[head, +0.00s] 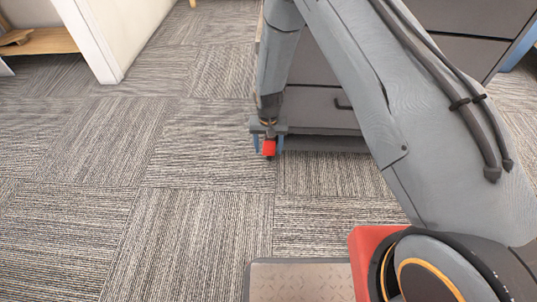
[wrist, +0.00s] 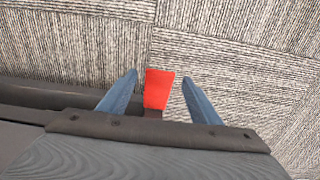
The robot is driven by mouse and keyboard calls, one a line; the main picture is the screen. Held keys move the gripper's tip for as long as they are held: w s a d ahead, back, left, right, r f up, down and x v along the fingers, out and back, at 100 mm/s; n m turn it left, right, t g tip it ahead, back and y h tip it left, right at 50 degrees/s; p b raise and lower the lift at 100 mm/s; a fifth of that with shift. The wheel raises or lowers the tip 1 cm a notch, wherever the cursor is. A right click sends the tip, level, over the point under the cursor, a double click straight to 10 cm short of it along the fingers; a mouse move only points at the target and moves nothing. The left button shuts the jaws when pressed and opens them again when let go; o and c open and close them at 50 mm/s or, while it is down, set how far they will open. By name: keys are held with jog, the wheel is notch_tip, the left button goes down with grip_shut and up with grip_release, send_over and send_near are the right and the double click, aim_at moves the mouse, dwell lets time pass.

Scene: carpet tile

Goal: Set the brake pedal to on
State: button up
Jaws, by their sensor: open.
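The brake pedal (head: 268,147) appears to be the small red tab low at the near edge of the grey drawer cabinet. In the wrist view the red pedal (wrist: 158,88) lies between my two blue fingers, with a gap on each side. My gripper (head: 268,151) is open and points down at the pedal; it also shows in the wrist view (wrist: 158,77). Whether the fingers touch the pedal from above or stand over it, I cannot tell. The pedal's base is partly hidden by my gripper body.
The grey drawer cabinet (head: 315,108) stands behind my gripper, partly covered by my arm. Carpet tile floor (head: 100,200) is clear to the left and in front. A white wall edge (head: 105,50) and a wooden shelf (head: 40,42) are at the far left.

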aim_at(269, 153)
jog(key=shift+f+b, duration=0.45)
jog(key=shift+f, duration=1.4)
grip_shut()
